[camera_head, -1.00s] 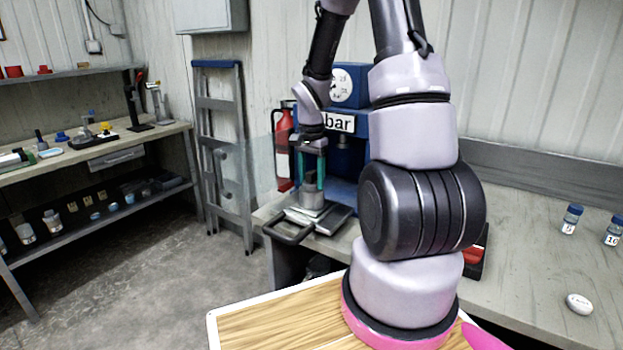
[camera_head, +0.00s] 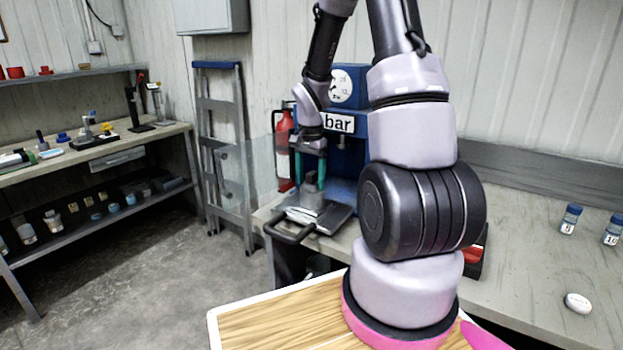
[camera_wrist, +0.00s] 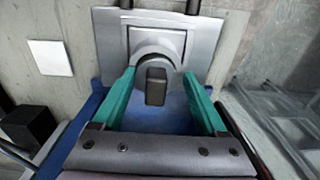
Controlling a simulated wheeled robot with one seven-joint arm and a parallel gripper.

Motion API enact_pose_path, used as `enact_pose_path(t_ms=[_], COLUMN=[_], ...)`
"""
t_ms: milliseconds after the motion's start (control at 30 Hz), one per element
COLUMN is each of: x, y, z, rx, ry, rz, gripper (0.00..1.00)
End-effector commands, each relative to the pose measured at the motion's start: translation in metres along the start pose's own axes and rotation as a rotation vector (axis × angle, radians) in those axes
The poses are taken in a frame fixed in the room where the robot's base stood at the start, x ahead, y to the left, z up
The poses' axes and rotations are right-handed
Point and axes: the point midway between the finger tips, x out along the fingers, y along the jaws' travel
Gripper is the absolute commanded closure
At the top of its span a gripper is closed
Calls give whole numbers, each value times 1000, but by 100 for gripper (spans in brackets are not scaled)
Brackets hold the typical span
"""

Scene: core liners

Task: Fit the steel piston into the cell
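The grey round cell (camera_head: 311,198) stands on the plate in front of the blue press, and it also shows in the wrist view (camera_wrist: 142,68). The steel piston's dark block-shaped stem (camera_wrist: 155,88) rises from the cell's centre. How deep the piston sits in the cell I cannot tell. My gripper (camera_head: 310,178) is directly above the cell, pointing down. In the wrist view its two teal fingers (camera_wrist: 159,76) are wide apart on either side of the stem, with clear gaps, holding nothing.
The blue press (camera_head: 350,90) with a dial stands close behind my gripper. A plate with a dark loop handle (camera_head: 288,233) reaches over the bench's front edge. A clear panel stands to the left.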

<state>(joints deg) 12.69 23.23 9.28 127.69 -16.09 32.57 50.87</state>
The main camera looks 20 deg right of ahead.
Motion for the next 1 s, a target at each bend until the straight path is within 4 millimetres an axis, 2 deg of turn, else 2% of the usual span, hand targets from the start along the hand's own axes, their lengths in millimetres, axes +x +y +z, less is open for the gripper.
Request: enact_pose_path(t_ms=[33,267,367,700,833,1000], x=[12,5,-10,-87,-108,-124], y=[10,10,9,5,5,5], z=[7,6,5,3,2,3], rx=[-2,-1,-1,-2,-1,-4], ry=[-22,-21,-19,-13,-15,-14], rz=[26,26,24,18,19,16], gripper=[10,10,10,10,10,10])
